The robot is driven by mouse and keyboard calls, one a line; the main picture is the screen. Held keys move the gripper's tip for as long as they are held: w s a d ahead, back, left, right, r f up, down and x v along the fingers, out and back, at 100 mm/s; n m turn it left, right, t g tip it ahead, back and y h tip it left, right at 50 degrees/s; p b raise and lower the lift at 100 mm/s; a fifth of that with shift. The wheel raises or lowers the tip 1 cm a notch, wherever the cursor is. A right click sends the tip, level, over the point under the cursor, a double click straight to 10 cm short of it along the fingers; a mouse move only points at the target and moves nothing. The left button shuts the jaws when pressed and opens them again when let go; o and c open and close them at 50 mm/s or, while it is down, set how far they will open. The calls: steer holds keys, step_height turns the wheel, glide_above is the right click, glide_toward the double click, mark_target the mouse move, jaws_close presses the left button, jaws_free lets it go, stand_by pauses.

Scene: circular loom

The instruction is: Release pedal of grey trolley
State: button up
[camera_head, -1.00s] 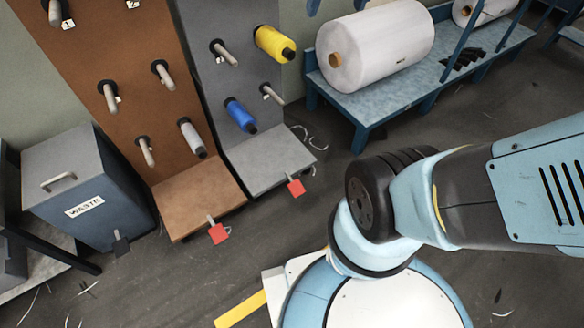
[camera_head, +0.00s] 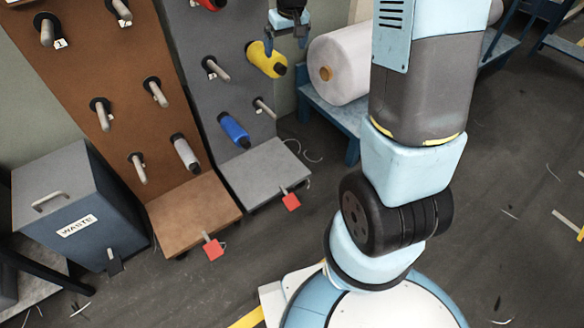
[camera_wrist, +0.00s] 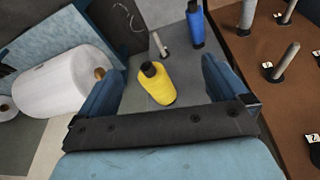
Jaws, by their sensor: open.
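The grey trolley (camera_head: 262,172) has a grey base and an upright grey board with pegs. Its red pedal (camera_head: 291,201) sticks out at the front edge of the base, low near the floor. My gripper (camera_head: 285,44) is high up by the board, close to the yellow spool (camera_head: 266,59), far above the pedal. In the wrist view my gripper (camera_wrist: 165,85) has its two blue fingers wide apart, with the yellow spool (camera_wrist: 157,84) showing between them. Nothing is held. The pedal is not clearly made out in the wrist view.
A brown trolley (camera_head: 188,211) with its own red pedal (camera_head: 213,249) stands left of the grey one. A waste bin (camera_head: 80,205) is further left. A white roll (camera_head: 338,68) lies on a blue stand at the right. Floor in front is open.

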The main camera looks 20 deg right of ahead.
steer(key=w+d+r+x, duration=0.1)
steer(key=w+x, duration=0.1)
steer(key=x, duration=1.4)
steer(key=n+g, duration=0.2)
steer(key=g, duration=0.1)
glide_above(291, 202)
step_height(291, 202, down, 53)
step_height(291, 202, down, 13)
steer(key=shift+w+d+f, duration=0.1)
steer(key=shift+d, duration=0.05)
steer(key=shift+c, duration=0.5)
